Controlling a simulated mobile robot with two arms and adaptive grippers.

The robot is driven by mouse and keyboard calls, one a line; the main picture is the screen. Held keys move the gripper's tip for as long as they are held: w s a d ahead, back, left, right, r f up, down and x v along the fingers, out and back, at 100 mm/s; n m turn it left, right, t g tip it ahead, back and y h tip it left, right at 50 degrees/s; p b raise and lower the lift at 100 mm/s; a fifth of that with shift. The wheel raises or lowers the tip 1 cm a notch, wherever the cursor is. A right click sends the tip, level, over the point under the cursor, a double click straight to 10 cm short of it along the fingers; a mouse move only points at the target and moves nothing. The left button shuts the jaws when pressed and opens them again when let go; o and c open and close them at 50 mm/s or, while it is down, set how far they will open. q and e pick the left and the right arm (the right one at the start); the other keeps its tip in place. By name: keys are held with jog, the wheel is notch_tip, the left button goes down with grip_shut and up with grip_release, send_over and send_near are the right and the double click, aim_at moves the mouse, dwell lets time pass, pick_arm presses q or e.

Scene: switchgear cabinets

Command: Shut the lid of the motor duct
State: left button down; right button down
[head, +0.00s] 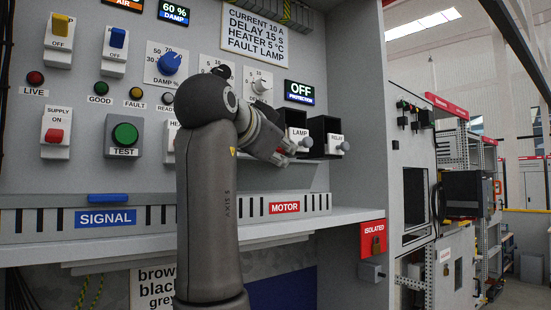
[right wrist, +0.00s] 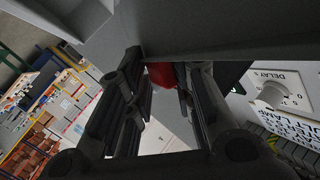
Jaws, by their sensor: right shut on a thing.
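The motor duct (head: 318,204) is the slotted grey channel with a red MOTOR label, low on the panel at centre right. My right arm stands in front of its left part. My right gripper (head: 291,151) is above the duct, close to the LAMP module. In the right wrist view, the fingers of my right gripper (right wrist: 165,95) are closed around a red piece (right wrist: 161,75), which looks like the lid's handle. A grey plate (right wrist: 230,38) crosses just beyond them, probably the lid. In the head view the lid is hard to tell from the grey panel. My left gripper is not in view.
The signal duct (head: 60,222) with a blue handle (head: 108,198) lies to the left. Two black modules, LAMP (head: 299,132) and RELAY (head: 336,138), stick out beside my right gripper. Knobs and switches cover the panel above. A ledge (head: 340,218) runs below the ducts.

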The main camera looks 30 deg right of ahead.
jog(key=shift+s+a+r, duration=0.1)
jog(key=shift+r, duration=0.15)
